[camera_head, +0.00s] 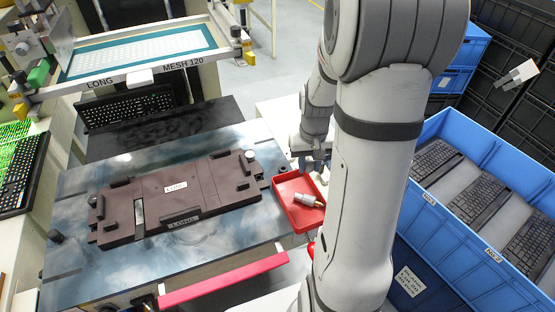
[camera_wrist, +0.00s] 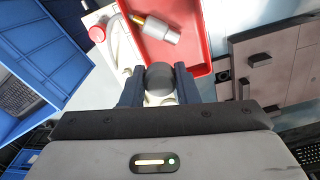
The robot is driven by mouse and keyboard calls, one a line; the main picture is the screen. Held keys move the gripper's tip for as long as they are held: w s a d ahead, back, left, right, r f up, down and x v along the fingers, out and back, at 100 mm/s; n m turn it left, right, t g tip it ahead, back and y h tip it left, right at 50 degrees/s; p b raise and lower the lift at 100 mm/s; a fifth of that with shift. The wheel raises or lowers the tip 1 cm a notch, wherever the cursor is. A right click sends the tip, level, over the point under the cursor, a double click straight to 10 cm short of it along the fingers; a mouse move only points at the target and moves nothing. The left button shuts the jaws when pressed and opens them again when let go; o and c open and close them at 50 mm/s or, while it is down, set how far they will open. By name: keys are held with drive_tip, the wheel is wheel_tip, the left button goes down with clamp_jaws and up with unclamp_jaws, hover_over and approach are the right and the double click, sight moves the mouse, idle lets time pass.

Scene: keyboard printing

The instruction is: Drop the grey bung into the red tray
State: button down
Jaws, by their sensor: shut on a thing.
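The grey bung (camera_wrist: 160,76) looks round and dark grey in the wrist view. My gripper (camera_wrist: 160,86) is shut on it, with one dark finger on each side. In the head view my gripper (camera_head: 312,165) is at the far edge of the red tray, and I cannot make out the bung there. The red tray (camera_head: 288,190) lies on the right end of the bench; in the wrist view the tray (camera_wrist: 193,47) shows just beyond the bung. The height of the bung above it is hard to tell.
A silver cylinder with an orange end (camera_head: 308,200) lies in the tray. A dark brown fixture (camera_head: 175,205) is on the bench left of the tray. A blue crate (camera_head: 440,128) with keyboards stands at right.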

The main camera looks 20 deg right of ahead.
drive_tip(key=shift+f+b, duration=2.05)
drive_tip(key=shift+f, duration=0.9)
drive_tip(key=c, duration=1)
unclamp_jaws()
drive_tip(key=shift+c, duration=0.2)
drive_tip(key=shift+r, duration=0.1)
wheel_tip(320, 180, up, 8)
drive_tip(key=shift+s+f, duration=0.1)
drive_tip(key=shift+a, duration=0.15)
